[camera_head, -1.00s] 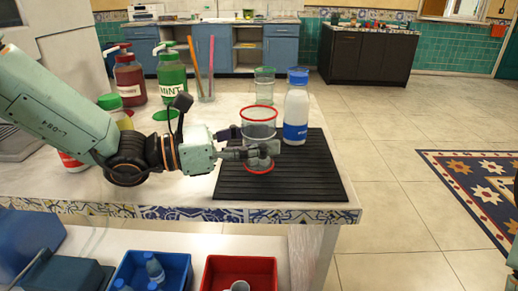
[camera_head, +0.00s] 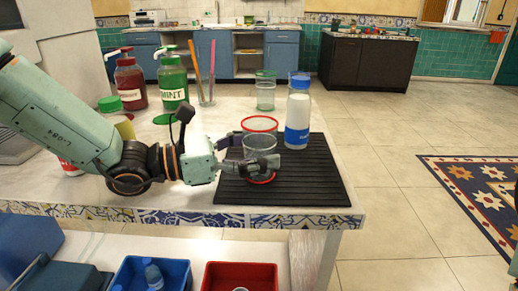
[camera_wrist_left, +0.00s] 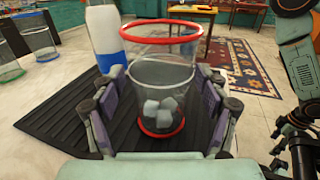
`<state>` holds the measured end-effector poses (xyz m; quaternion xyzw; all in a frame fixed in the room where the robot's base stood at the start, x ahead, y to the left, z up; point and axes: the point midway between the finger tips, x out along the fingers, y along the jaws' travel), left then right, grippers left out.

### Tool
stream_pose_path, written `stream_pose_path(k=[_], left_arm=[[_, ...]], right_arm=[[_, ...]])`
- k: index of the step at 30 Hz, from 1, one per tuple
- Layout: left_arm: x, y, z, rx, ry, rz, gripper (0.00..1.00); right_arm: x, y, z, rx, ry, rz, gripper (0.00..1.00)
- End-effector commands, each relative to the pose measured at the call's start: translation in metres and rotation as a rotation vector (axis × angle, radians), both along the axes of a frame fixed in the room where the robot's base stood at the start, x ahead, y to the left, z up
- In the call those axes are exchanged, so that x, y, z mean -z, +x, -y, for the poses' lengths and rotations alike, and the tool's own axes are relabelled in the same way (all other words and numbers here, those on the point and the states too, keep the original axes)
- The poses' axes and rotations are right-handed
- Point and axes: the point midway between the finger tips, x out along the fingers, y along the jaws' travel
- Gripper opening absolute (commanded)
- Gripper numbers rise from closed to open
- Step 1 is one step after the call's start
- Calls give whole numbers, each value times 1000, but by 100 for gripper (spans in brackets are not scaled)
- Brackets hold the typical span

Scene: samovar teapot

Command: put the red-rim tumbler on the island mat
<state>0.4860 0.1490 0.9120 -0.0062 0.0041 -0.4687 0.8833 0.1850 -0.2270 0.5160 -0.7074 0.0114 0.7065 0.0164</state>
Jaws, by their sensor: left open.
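The red-rim tumbler (camera_head: 260,144) is clear, with a red rim, a red base band and ice cubes inside. It stands upright on the dark ribbed island mat (camera_head: 310,185). The tumbler also shows in the left wrist view (camera_wrist_left: 160,78), in the middle between the fingers. My left gripper (camera_head: 262,164) is around its lower half. In the left wrist view the gripper (camera_wrist_left: 157,108) is open, with its purple pads on both sides of the glass and gaps visible. The fingers partly hide the tumbler in the head view.
A white and blue bottle (camera_head: 298,112) stands close behind the tumbler, on the mat's back edge. A green-rim tumbler (camera_head: 265,92) and a glass with straws (camera_head: 206,88) stand further back. Syrup bottles (camera_head: 173,82) are at the left. The mat's right side is clear.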

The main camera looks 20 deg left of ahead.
Motion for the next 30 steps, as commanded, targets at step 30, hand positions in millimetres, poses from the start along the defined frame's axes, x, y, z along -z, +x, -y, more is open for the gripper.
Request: stream_pose_path(k=[30], left_arm=[[-8,-31,-47,-1,-7,-1,74]], right_arm=[[-53,0,0,0,0,0,72]])
